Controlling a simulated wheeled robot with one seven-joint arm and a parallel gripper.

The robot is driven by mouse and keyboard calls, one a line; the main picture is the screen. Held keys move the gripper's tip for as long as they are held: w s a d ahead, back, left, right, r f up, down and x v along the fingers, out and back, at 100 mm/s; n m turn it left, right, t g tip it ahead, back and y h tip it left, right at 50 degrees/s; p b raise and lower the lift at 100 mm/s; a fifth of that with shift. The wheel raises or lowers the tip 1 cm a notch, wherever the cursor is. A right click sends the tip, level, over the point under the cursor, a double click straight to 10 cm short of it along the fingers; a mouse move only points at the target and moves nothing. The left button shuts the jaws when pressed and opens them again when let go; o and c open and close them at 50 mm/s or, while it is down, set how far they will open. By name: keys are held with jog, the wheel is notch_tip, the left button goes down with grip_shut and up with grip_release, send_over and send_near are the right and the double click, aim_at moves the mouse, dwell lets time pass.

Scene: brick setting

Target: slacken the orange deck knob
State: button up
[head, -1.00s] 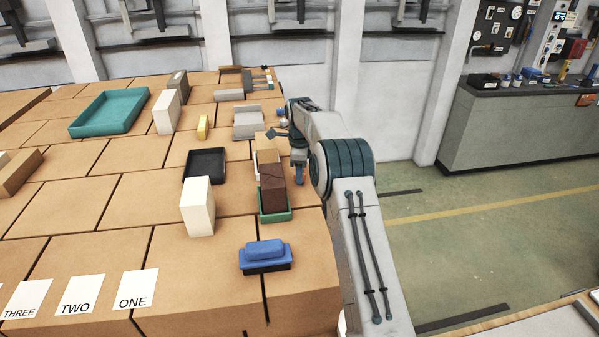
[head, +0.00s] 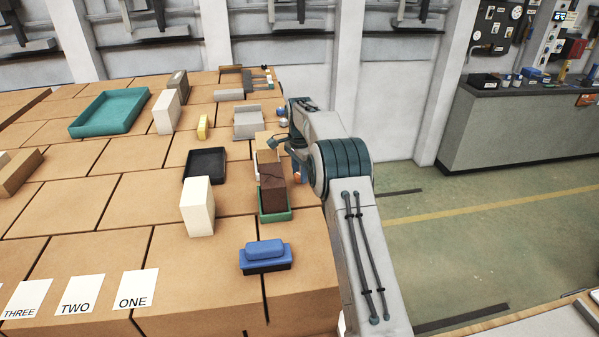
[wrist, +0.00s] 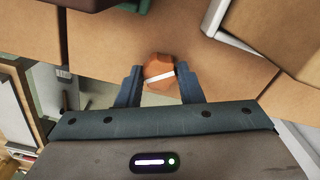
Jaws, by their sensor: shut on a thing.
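The orange deck knob (wrist: 158,65) shows in the wrist view, with a white stripe lying slightly tilted across its face. My gripper (wrist: 160,78) has one blue-grey finger on each side of it and is shut on the knob. In the head view a small orange part of the knob (head: 297,177) shows below my wrist, near the right edge of the brown deck. My fingers are mostly hidden there behind my arm.
A dark brown block (head: 272,189) in a green tray (head: 275,217) stands just left of my wrist. A blue-handled object (head: 265,257) lies nearer. A black tray (head: 205,164) and white block (head: 198,206) stand further left. Open floor lies right of the deck.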

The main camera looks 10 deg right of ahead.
jog(key=n, duration=0.4)
jog(key=shift+n, duration=0.3)
jog(key=n, duration=0.3)
jog(key=shift+n, duration=0.4)
jog(key=n, duration=1.3)
jog(key=shift+n, duration=0.3)
jog(key=n, duration=0.5)
jog(key=shift+n, duration=0.3)
jog(key=shift+r, duration=0.1)
jog(key=o, duration=1)
jog(key=shift+c, duration=0.2)
